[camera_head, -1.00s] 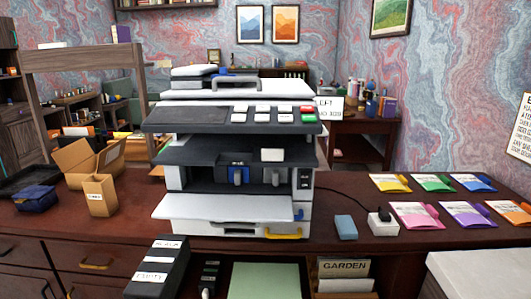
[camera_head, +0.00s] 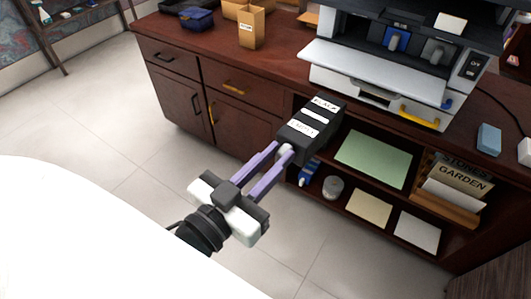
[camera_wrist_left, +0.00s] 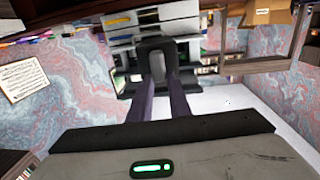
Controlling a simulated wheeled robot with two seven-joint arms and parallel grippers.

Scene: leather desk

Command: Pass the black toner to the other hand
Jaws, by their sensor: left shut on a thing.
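The black toner (camera_head: 310,128) is a long dark cartridge with white labels, one reading BLACK. It is held in the air in front of the desk's open shelf. My left gripper (camera_head: 274,160), with two purple fingers, is shut on the toner's near end. In the left wrist view the two fingers (camera_wrist_left: 160,98) reach up to a dark grey end of the held thing (camera_wrist_left: 156,52). My right gripper shows in neither view now.
The printer (camera_head: 375,78) stands on the brown desk (camera_head: 270,62) with its white tray out. A small box (camera_head: 251,30) and a blue item (camera_head: 197,18) sit left. The shelf below holds a green sheet (camera_head: 374,158) and GARDEN books (camera_head: 460,178). Floor at left is clear.

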